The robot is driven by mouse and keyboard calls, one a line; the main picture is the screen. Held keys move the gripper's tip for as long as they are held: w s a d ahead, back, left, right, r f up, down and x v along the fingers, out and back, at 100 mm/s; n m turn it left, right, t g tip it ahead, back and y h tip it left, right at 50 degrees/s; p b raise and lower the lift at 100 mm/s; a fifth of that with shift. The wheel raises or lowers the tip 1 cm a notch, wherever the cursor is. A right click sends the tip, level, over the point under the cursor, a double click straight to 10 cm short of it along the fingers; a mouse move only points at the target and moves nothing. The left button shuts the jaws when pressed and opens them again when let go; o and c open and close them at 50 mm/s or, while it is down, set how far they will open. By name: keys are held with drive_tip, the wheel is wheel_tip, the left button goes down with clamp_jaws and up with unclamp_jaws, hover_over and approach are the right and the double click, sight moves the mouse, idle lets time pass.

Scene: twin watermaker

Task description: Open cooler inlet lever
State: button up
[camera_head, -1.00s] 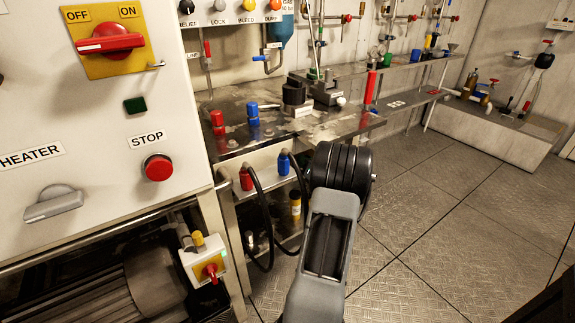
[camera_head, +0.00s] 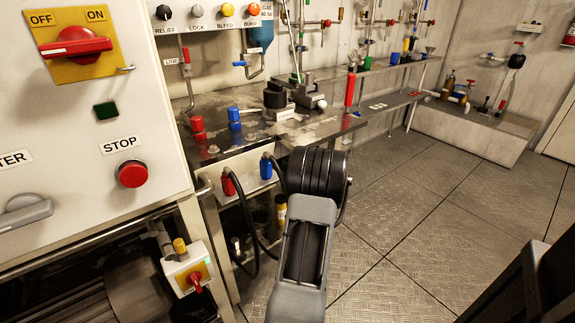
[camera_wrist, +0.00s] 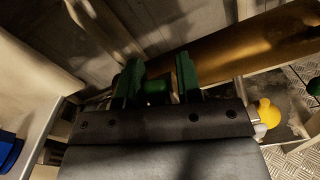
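No label reading cooler inlet can be made out, so I cannot tell which lever it is. In the wrist view, my gripper (camera_wrist: 158,78) shows two dark green fingers standing apart. A brass-coloured cylinder (camera_wrist: 235,50) lies beyond the fingers, and a yellow knob (camera_wrist: 267,113) is at the right. The head view hides my fingers behind my arm.
A white cabinet with a red switch (camera_head: 75,42) and STOP button (camera_head: 132,174) stands at the left. A metal bench (camera_head: 210,148) with red and blue caps and hanging black hoses is beside my arm. The plated floor (camera_head: 420,220) at the right is clear.

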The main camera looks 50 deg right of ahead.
drive_tip(key=shift+o, duration=1)
drive_tip(key=p+v, duration=0.3)
drive_tip(key=v, duration=1.1)
